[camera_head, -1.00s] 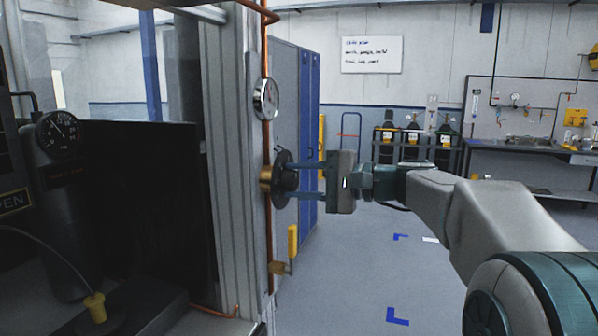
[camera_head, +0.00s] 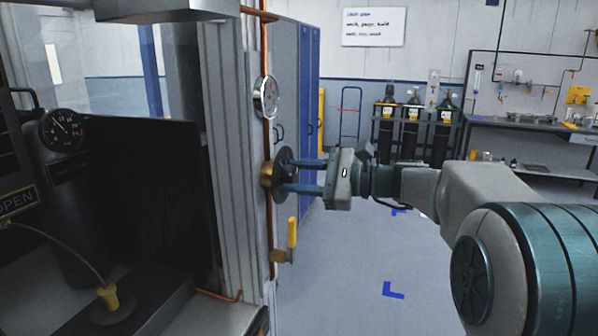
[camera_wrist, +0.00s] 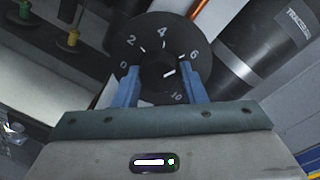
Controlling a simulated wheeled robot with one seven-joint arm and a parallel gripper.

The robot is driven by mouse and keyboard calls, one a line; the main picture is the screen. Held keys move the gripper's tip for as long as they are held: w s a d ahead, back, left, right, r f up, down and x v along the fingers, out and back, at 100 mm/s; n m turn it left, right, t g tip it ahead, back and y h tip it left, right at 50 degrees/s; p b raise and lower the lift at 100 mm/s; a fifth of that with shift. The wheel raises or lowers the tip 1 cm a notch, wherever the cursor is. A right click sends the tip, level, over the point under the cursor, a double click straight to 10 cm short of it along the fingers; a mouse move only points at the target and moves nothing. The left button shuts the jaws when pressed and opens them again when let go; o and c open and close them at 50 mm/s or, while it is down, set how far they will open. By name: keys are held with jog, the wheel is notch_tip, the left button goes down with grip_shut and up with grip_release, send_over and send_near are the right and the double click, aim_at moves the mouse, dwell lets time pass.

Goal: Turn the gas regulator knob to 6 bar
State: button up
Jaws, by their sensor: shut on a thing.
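The gas regulator is a black round dial (camera_head: 285,174) on a brass body (camera_head: 266,175), set on a copper pipe. My gripper (camera_head: 287,175) reaches it from the right, and its two blue fingers are shut on the knob. In the wrist view the dial (camera_wrist: 125,62) shows 0, 2, 4, 6 and 10; the 8 is not seen, with a finger over that side. The knob (camera_wrist: 157,78) sits between my fingertips (camera_wrist: 159,80). Its white pointer slants right and slightly up, roughly toward the 6. A round gauge (camera_head: 265,97) is above the regulator; its needle is too small to read.
A yellow-handled valve (camera_head: 291,234) is just below the regulator. A machine frame post (camera_head: 230,160) stands close at left, and blue-grey lockers (camera_head: 300,100) stand behind. Gas cylinders (camera_head: 412,125) and a workbench (camera_head: 530,125) are farther back. The floor at the right is open.

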jog(key=shift+f, duration=0.1)
dwell(0.3)
jog(key=o, duration=1)
jog(key=b+v, duration=0.2)
jog(key=v, duration=1.1)
jog(key=shift+s+d, duration=0.1)
jog(key=shift+d, duration=0.3)
